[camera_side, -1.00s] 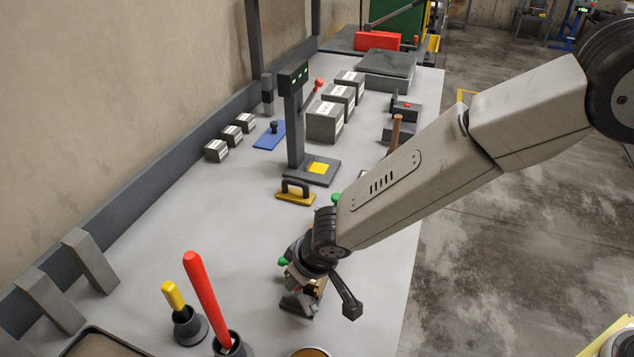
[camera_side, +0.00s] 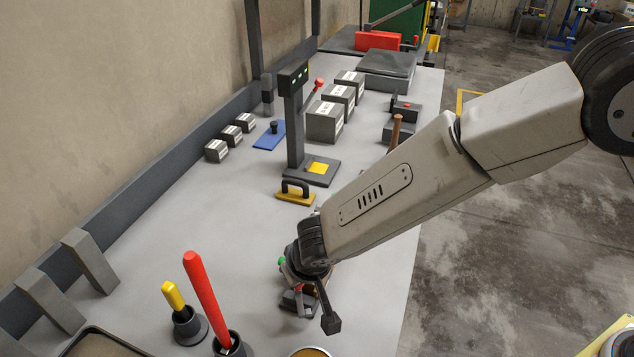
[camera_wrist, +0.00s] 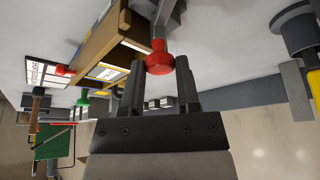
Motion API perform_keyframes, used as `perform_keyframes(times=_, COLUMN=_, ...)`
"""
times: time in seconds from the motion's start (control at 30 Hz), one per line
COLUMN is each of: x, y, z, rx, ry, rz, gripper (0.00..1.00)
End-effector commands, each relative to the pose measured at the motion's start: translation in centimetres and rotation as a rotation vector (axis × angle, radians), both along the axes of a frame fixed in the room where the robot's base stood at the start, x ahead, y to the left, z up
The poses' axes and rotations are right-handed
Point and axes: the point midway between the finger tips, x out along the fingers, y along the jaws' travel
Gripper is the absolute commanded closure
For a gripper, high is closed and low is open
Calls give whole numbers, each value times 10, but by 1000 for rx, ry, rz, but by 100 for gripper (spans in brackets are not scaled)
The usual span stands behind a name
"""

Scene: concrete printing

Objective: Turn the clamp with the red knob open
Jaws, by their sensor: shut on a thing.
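The red knob (camera_wrist: 160,64) of the clamp is in the upper middle of the wrist view, on a grey arm (camera_wrist: 160,25). My gripper (camera_wrist: 158,70) is shut on it, with one dark finger on each side. The clamp sits beside a wooden-sided mould (camera_wrist: 108,50). A green knob (camera_wrist: 83,102) and another red knob (camera_wrist: 63,70) show further left. In the side view, my wrist hides most of the mould and the held knob; a green knob (camera_side: 282,262) shows just left of my wrist.
A red-handled tool (camera_side: 205,295) and a yellow-handled tool (camera_side: 173,296) stand in dark holders to the left. A yellow float (camera_side: 296,197) and a dark stand (camera_side: 293,130) are behind. Bare bench (camera_side: 215,235) lies between the wall and my wrist.

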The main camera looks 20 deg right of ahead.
Motion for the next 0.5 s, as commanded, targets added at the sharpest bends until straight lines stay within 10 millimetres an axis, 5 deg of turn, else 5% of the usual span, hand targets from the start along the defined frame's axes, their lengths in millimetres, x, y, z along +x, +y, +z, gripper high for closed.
perform_keyframes(times=0.37, x=0, y=0, z=0, rx=1, ry=0, rz=-6, gripper=100)
perform_keyframes(times=0.4, x=0, y=0, z=0, rx=1, ry=0, rz=-6, gripper=50)
perform_keyframes(times=0.5, x=0, y=0, z=0, rx=1, ry=0, rz=-5, gripper=25)
